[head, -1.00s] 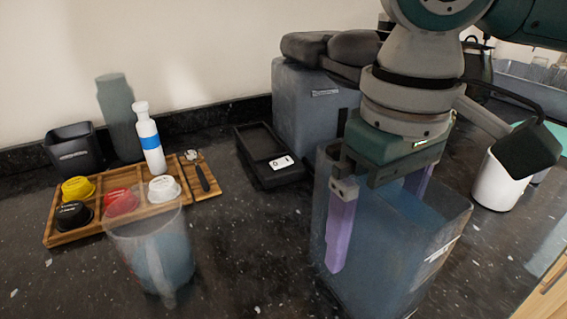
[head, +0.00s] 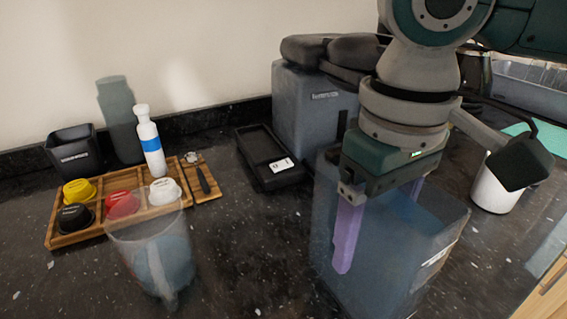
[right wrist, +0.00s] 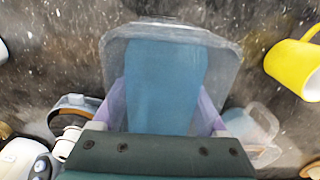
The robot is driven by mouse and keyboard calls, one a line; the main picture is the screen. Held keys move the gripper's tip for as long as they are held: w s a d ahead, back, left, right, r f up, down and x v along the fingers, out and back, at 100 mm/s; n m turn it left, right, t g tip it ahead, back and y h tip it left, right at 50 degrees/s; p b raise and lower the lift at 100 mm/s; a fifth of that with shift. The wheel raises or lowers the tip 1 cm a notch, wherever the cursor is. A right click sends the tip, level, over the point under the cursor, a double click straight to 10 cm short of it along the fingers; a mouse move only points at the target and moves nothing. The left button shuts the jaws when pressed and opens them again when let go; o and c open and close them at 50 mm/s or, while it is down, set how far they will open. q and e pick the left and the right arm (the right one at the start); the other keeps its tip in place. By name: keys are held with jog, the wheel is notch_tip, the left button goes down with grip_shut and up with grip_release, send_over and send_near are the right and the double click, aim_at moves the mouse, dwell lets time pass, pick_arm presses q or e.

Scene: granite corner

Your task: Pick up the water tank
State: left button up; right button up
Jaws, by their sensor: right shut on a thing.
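The water tank (head: 440,255) is a translucent blue-grey open box at the right of the head view, upright at the counter's front. My right gripper (head: 377,232) reaches down over it and is shut on it, with one purple finger outside its left wall. The other finger is mostly hidden behind the gripper body and tank. In the right wrist view the tank (right wrist: 224,70) lies between the two purple fingers (right wrist: 162,104), with blue inside it. The tank's base is cut off by the head view's lower edge, so I cannot tell whether it touches the counter. My left gripper is out of view.
The coffee machine (head: 300,110) with a black drip tray (head: 262,160) stands just behind the tank. A clear jug (head: 150,250) and a wooden tray (head: 100,232) of capsules are at the left. A white mug (head: 492,190) is at the right. Dark counter lies between jug and tank.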

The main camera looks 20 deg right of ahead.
grip_shut()
jog(key=shift+r, duration=0.1)
pick_arm(q)
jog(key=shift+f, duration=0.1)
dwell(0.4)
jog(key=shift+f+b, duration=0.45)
jog(key=shift+b, duration=0.05)
pick_arm(e)
jog(key=shift+w, duration=0.1)
pick_arm(q)
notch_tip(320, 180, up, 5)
jog(key=p, duration=0.4)
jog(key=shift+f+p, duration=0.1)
jog(key=shift+p, duration=0.25)
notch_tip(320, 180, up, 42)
jog(key=p, duration=4.1)
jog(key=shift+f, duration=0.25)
pick_arm(e)
jog(key=s+a+r, duration=0.1)
jog(key=s+r, duration=0.1)
jog(key=r, duration=2.7)
jog(key=s+a+r+m, duration=0.1)
jog(key=s+r, duration=0.1)
jog(key=r, duration=2.8)
jog(key=shift+a+r, duration=0.2)
jog(key=shift+r, duration=0.05)
